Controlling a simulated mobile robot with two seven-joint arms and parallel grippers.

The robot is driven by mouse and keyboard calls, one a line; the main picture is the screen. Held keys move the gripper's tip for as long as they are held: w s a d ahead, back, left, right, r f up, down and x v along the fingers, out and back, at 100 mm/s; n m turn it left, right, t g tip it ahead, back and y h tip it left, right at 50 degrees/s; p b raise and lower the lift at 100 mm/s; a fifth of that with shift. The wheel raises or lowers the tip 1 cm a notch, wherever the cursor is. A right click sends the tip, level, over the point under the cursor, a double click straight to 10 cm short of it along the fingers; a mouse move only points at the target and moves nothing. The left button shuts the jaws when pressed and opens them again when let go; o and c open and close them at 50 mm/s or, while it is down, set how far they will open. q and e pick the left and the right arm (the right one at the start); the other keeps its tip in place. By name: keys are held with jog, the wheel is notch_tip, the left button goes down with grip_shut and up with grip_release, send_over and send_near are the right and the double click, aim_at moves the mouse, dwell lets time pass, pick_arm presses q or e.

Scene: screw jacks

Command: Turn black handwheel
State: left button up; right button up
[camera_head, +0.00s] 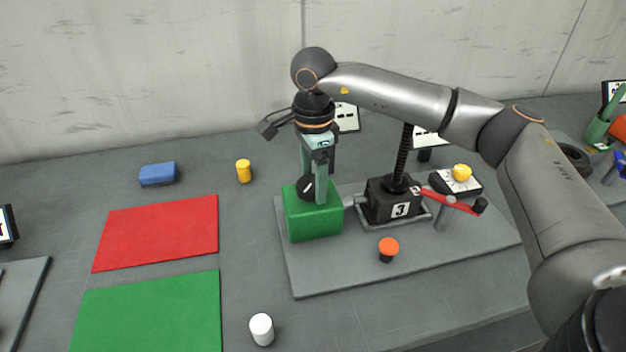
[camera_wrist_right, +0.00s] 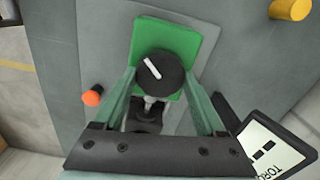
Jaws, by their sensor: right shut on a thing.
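The black handwheel (camera_head: 306,187) with a white mark sits on top of a green box (camera_head: 313,222). In the right wrist view the handwheel (camera_wrist_right: 160,73) is round and its white bar slants. My right gripper (camera_head: 314,192) points down over the green box, with its fingers on either side of the handwheel. It is shut on the handwheel; in the wrist view its fingers (camera_wrist_right: 166,85) flank it, though the exact contact is hard to see. My left gripper is not in view.
An orange-capped button (camera_head: 388,247) stands in front. A yellow cylinder (camera_head: 243,171), white cylinder (camera_head: 262,329) and blue block (camera_head: 158,174) stand left, near red and green mats.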

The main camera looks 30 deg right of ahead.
aim_at(312, 184)
jog(key=m, duration=0.5)
jog(key=shift+m+b, duration=0.3)
jog(key=shift+b, duration=0.05)
jog(key=m, duration=0.5)
jog(key=shift+s, duration=0.1)
jog(key=m, duration=0.6)
jog(key=shift+a, duration=0.1)
jog(key=shift+m, duration=2.3)
jog(key=o, duration=1.3)
jog(key=shift+a, duration=0.1)
jog(key=shift+r, duration=0.1)
notch_tip(312, 184, up, 12)
jog(key=shift+r+p, duration=0.2)
jog(key=shift+p, duration=0.15)
